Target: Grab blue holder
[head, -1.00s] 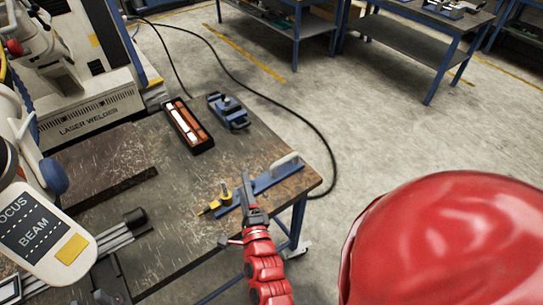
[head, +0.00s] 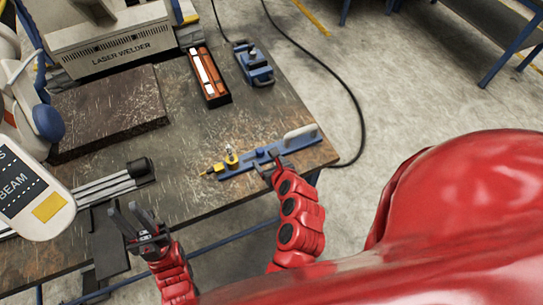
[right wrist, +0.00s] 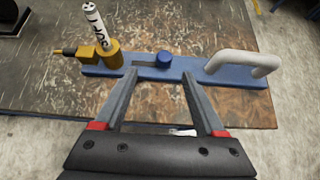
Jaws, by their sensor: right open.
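The blue holder (head: 268,156) is a long flat blue bar near the workbench's right corner, with a pale handle at its right end and a yellow fitting at its left. It also shows in the right wrist view (right wrist: 240,75), with a small blue knob mid-bar. My right gripper (head: 270,166) is at the bar's near side, fingers pointing at its middle. In the right wrist view the fingers (right wrist: 160,76) are apart and empty, either side of the knob; contact is unclear. My left gripper (head: 135,215) is open and empty near the bench's front edge.
Behind stand an orange-filled black tray (head: 209,78) and a blue clamp-like device (head: 254,64). A dark plate (head: 108,108), a metal rail (head: 105,185) and the laser welder (head: 115,40) are on the left. The bench (head: 180,140) between is clear.

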